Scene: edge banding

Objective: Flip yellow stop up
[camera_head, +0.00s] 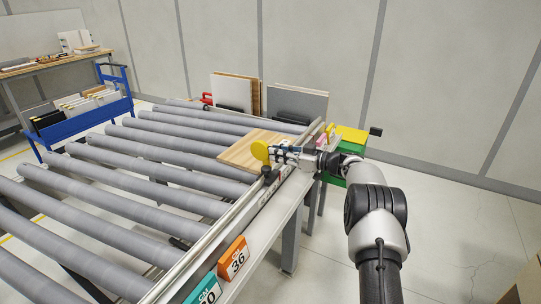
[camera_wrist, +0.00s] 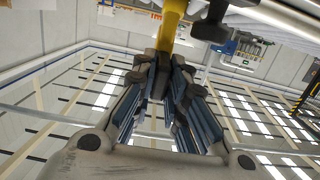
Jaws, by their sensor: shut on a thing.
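The yellow stop (camera_head: 260,151) is a round paddle at the near rail of the roller conveyor, in front of a wooden board. In the head view my gripper (camera_head: 276,154) is at the stop, its fingers pointing left. The stop stands raised above the rail in the head view. The exact contact is partly hidden by the fingertips.
The wooden board (camera_head: 239,155) lies on the grey rollers (camera_head: 120,179) just behind the stop. Upright panels (camera_head: 297,103) stand behind the conveyor. A blue cart (camera_head: 92,119) stands at left.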

